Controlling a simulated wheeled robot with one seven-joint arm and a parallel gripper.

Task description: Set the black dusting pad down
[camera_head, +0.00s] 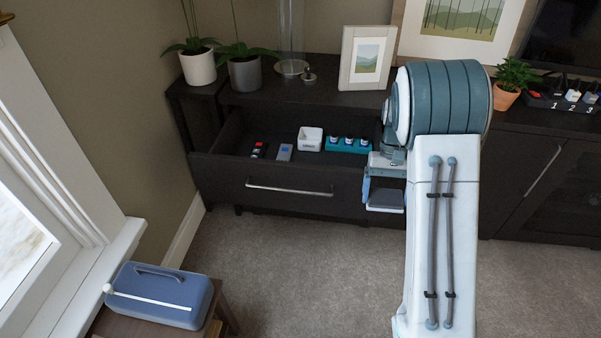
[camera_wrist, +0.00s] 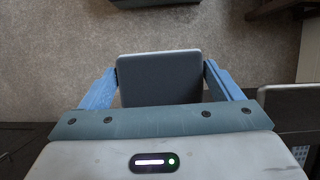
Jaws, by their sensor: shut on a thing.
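The black dusting pad (camera_wrist: 160,82) is a flat, dark, square-cornered plate with a pale edge. My gripper (camera_wrist: 160,70) is shut on it, with one blue finger at each side in the wrist view. In the head view my gripper (camera_head: 384,184) hangs in front of the right end of the open drawer (camera_head: 290,190), and the pad (camera_head: 386,208) shows edge-on low at its fingers. The pad is held in the air above the carpet. My arm hides part of the cabinet behind it.
Plants and a small picture frame (camera_head: 367,58) stand on the cabinet. A blue box (camera_head: 160,294) sits lower left. The carpet (camera_head: 290,270) is clear.

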